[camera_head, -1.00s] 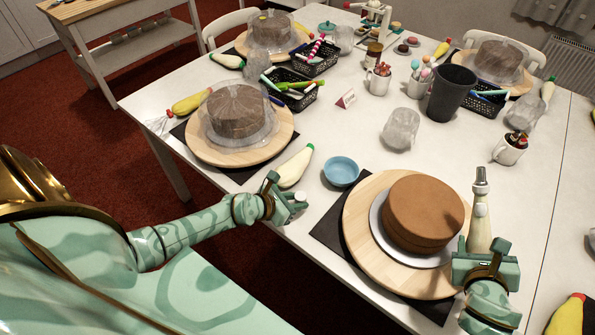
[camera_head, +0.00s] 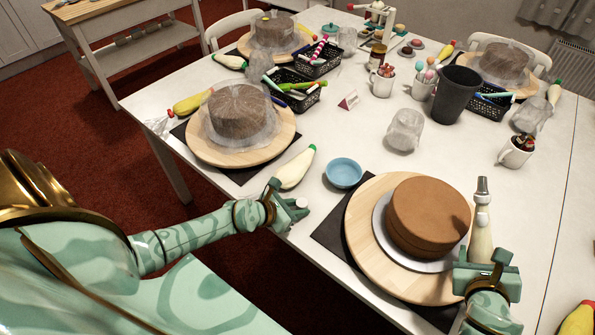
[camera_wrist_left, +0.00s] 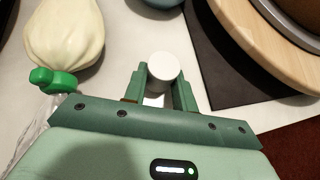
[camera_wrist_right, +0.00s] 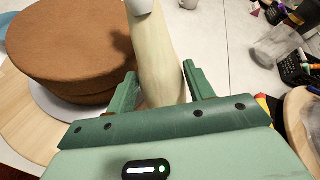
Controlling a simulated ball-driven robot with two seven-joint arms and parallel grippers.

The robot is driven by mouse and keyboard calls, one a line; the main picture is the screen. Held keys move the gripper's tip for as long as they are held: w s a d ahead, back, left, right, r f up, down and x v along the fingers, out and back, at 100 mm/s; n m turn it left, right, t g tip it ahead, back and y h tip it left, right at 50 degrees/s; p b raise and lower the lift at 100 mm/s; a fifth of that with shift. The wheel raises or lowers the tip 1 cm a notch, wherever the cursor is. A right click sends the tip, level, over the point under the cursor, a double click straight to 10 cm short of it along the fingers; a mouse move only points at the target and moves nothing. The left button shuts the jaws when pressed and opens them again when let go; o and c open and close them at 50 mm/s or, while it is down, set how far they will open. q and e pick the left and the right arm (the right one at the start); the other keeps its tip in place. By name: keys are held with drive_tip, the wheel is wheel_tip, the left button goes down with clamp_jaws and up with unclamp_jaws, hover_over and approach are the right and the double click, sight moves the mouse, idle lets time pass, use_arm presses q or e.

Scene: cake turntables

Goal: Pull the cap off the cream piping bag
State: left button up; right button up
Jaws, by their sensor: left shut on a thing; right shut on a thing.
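The cream piping bag (camera_head: 481,240) stands upright in my right gripper (camera_head: 484,262), its bare grey metal nozzle (camera_head: 482,190) pointing up. In the right wrist view the pale bag (camera_wrist_right: 160,65) runs between the fingers, which are shut on it. My left gripper (camera_head: 292,204) is shut on a small white cap (camera_wrist_left: 163,66), well apart from the bag and near the table's front edge. Another cream bag (camera_head: 297,168) with a green tip lies on the table just beyond my left gripper.
A brown cake (camera_head: 430,210) stands on a wooden turntable (camera_head: 362,225) left of my right gripper. A blue bowl (camera_head: 343,172) sits beside it. A covered cake (camera_head: 238,112), a dark cup (camera_head: 455,95) and a mug (camera_head: 515,152) stand farther back.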

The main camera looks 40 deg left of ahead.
use_arm(q)
drive_tip(key=o, duration=1)
drive_tip(key=shift+o, duration=0.2)
wheel_tip(320, 180, up, 6)
drive_tip(key=p, duration=0.6)
drive_tip(key=shift+r, duration=0.1)
use_arm(e)
wheel_tip(320, 180, up, 8)
drive_tip(key=shift+f, duration=0.1)
drive_tip(key=shift+f, duration=0.1)
drive_tip(key=shift+c, duration=0.2)
